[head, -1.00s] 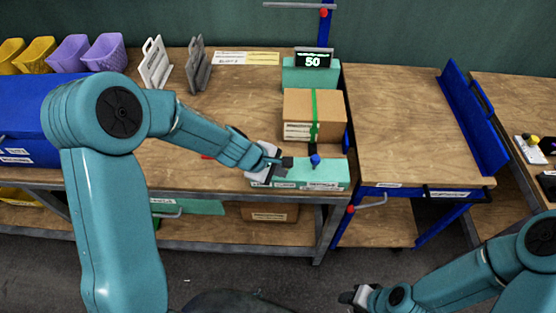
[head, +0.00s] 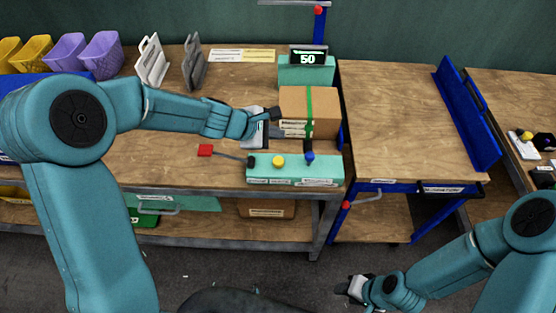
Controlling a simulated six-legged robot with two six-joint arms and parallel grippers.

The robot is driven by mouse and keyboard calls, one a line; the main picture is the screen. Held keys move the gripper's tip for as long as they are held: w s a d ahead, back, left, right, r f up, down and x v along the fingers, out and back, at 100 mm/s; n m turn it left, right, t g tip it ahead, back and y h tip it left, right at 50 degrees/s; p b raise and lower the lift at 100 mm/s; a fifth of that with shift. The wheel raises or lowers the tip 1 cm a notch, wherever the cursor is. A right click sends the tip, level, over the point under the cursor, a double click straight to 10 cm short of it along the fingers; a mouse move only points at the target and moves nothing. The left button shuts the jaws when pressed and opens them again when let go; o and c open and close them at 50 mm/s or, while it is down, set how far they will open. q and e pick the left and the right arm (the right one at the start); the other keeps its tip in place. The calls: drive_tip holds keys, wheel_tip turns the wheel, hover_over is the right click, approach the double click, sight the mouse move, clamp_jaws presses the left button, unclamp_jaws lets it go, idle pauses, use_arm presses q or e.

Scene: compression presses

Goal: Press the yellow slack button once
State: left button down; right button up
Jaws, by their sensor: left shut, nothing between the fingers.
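The yellow slack button (head: 278,161) sits on top of the teal control box (head: 325,169) near the front edge of the bench. To its right on the box is a blue-topped lever or knob (head: 309,157), and to its left a small black part. My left gripper (head: 272,114) is shut and empty. In the picture it is above and behind the button, apart from it, by the left side of the strapped cardboard box. My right gripper (head: 352,288) is low at the bottom right, away from the bench; its fingers are too small to read.
The cardboard box (head: 294,100) with a green strap stands behind the control box, before a display reading 50 (head: 308,58). Grey and white holders (head: 193,66) stand at the back left. The right table (head: 400,120) is mostly clear.

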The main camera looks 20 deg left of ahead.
use_arm(q)
drive_tip(key=b, duration=0.6)
hover_over(281, 159)
drive_tip(key=s+a, duration=0.1)
drive_tip(key=f, duration=0.7)
drive_tip(key=shift+s+a+f, duration=0.1)
drive_tip(key=shift+s+f, duration=0.1)
drive_tip(key=shift+f+b, duration=0.4)
drive_tip(key=shift+b, duration=0.25)
drive_tip(key=shift+f+b, duration=0.45)
drive_tip(key=shift+b, duration=0.05)
drive_tip(key=shift+s+f+b, duration=0.1)
drive_tip(key=shift+f+b, duration=0.75)
idle(1.0)
drive_tip(key=shift+r, duration=0.1)
drive_tip(key=shift+r+p, duration=1.15)
drive_tip(key=shift+r, duration=0.05)
